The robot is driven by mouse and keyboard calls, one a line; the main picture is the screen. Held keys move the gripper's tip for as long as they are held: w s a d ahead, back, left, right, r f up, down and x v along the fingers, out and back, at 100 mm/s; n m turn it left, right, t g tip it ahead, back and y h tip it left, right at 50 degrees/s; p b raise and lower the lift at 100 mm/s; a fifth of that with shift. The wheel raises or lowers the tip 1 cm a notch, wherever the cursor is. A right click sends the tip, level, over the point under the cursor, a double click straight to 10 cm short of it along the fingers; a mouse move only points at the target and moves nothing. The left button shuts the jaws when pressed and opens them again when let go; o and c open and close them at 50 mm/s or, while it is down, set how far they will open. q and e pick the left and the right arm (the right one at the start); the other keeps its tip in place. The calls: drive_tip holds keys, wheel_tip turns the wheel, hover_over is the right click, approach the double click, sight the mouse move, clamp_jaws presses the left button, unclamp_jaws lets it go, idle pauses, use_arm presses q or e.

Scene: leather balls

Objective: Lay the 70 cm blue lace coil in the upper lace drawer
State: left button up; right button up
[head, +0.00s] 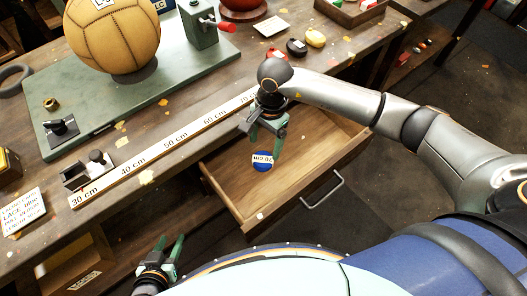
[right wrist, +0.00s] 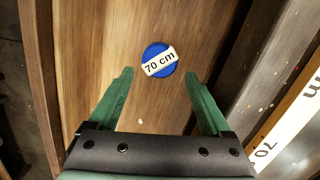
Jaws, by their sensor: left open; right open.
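The blue lace coil (head: 262,166) is a small round blue disc with a white "70 cm" label. It appears to lie flat on the wooden floor of the pulled-out drawer (head: 285,200). In the right wrist view the coil (right wrist: 169,71) shows just beyond the fingertips, between their lines and touching neither. My right gripper (head: 262,139) is open and empty above the drawer, close over the coil; it also shows in the right wrist view (right wrist: 158,76). My left gripper (head: 171,252) is open and empty at the lower left, in front of the bench.
A ruler strip (head: 150,152) marked from 30 cm lies along the bench's front edge. A written card (head: 22,212) lies at left. A lower open drawer (head: 75,262) shows below.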

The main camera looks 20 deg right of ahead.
sight(267, 155)
wheel_tip(267, 155, up, 6)
drive_tip(key=shift+w+d+r, duration=0.15)
drive_tip(key=shift+d, duration=0.2)
